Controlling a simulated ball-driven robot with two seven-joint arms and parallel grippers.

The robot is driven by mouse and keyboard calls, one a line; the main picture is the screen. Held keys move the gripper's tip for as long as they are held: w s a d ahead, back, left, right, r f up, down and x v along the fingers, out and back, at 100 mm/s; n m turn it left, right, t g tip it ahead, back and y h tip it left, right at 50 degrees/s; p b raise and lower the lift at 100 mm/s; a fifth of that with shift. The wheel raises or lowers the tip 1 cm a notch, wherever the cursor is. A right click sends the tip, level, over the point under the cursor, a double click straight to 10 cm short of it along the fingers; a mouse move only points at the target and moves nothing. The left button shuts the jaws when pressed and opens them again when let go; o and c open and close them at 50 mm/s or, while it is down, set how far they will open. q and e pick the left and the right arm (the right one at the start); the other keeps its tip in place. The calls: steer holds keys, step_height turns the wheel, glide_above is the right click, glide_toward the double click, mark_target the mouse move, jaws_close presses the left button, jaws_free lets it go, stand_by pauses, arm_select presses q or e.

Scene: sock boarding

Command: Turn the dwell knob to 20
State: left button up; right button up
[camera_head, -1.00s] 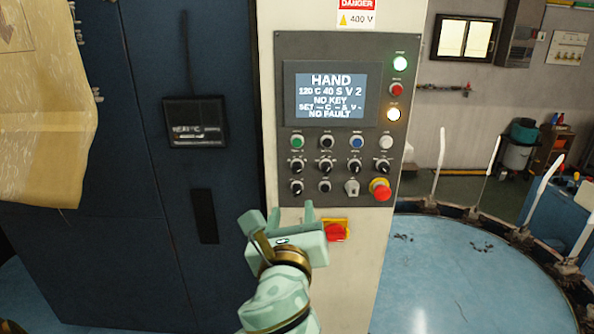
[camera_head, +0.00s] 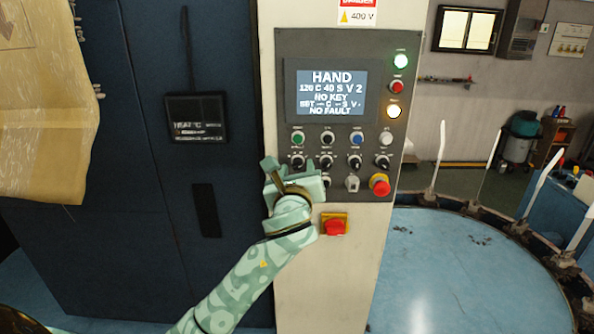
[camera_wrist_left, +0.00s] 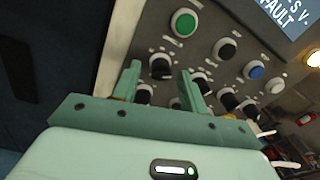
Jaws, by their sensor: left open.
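The control panel (camera_head: 282,90) has several black knobs; their labels are too small to read, so I cannot tell which is the dwell knob. Its display (camera_head: 325,92) reads HAND, 120 C 40 S V 2, NO KEY, NO FAULT. My left gripper (camera_head: 288,168) is open and empty at the panel's lower left. In the left wrist view, one black knob (camera_wrist_left: 160,68) below the green button (camera_wrist_left: 184,23) shows between the fingertips (camera_wrist_left: 160,74); I see no contact. In the head view, this knob (camera_head: 298,161) is just above the gripper, which covers the lower left knob. My right gripper is not in view.
A red emergency stop (camera_head: 380,186) is at the panel's lower right, beside a key switch (camera_head: 352,183). A round blue table (camera_head: 470,265) with upright white forms stands at the right.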

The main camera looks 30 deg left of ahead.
arm_select(q)
steer(key=shift+d, duration=0.1)
jaws_close()
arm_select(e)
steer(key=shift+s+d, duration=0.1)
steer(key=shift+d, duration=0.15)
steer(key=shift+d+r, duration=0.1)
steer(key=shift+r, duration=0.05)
arm_select(q)
steer(key=shift+r+n+p, duration=0.1)
steer(key=shift+n+p, duration=0.55)
steer(key=shift+n, duration=0.45)
steer(key=n+p, duration=0.1)
steer(key=n, duration=0.1)
steer(key=shift+n, duration=0.3)
steer(key=n, duration=0.2)
steer(key=shift+n, duration=0.4)
steer(key=n, duration=0.2)
steer(key=shift+n+p, duration=0.35)
steer(key=shift+n, duration=0.05)
steer(key=n, duration=0.5)
steer(key=shift+f+n+y, duration=0.2)
steer(key=shift+n+y, duration=0.1)
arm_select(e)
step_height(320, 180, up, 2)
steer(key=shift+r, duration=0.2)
